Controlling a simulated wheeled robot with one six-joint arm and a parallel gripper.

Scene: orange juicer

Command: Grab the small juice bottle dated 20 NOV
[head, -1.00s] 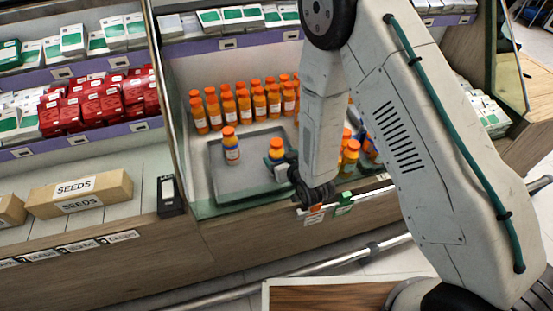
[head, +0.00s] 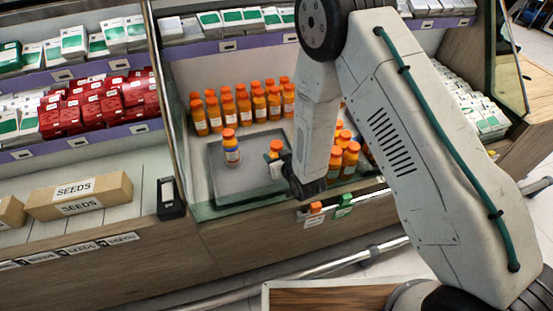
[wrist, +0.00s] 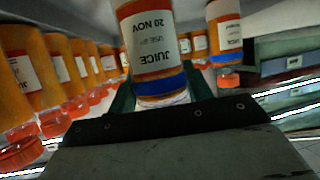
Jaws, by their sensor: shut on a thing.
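The juice bottle marked 20 NOV (wrist: 150,42) is orange with a white label and a blue band. It appears upside down in the wrist view. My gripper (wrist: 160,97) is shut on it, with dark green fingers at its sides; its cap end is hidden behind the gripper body. In the head view the held bottle (head: 275,149) shows its orange cap above my gripper (head: 277,164), over the grey tray (head: 225,184). Another blue-banded bottle (head: 231,147) stands on the tray to the left, and also shows in the wrist view (wrist: 226,35).
Rows of orange bottles (head: 243,108) stand behind the tray, and several more (head: 346,158) are to the right, near my arm. A glass panel (head: 174,120) borders the left side. A SEEDS box (head: 80,193) lies on the left shelf. The tray's front is clear.

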